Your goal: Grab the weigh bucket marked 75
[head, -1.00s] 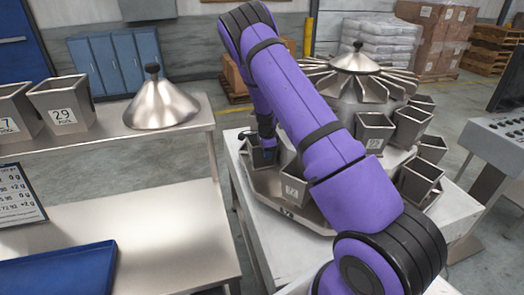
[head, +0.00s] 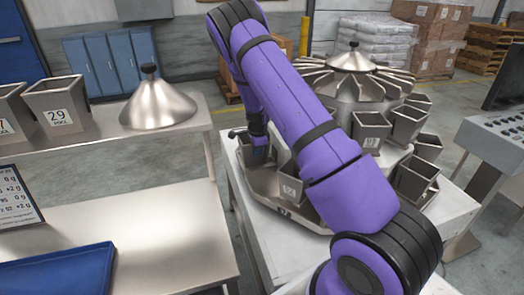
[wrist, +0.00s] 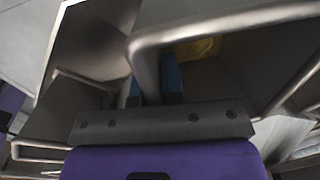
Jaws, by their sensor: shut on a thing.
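My gripper (head: 258,142) is at the left side of the round weigher. In the wrist view its blue fingers (wrist: 153,88) straddle a metal rim of an open weigh bucket (wrist: 220,23) and are shut on it. In the head view this bucket (head: 253,157) sits at the weigher's left edge, partly covered by the gripper. Its number is not readable, so I cannot tell whether it is marked 75. Other weigh buckets ring the weigher, one at the front (head: 291,190) and one at the right (head: 371,130); their labels are too small to read surely.
A bench at left holds a bucket marked 29 (head: 58,105), another bucket beside it, and a metal cone (head: 158,102). A blue tray (head: 60,270) lies on the lower shelf. A control console (head: 495,140) stands at right. My arm hides part of the weigher.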

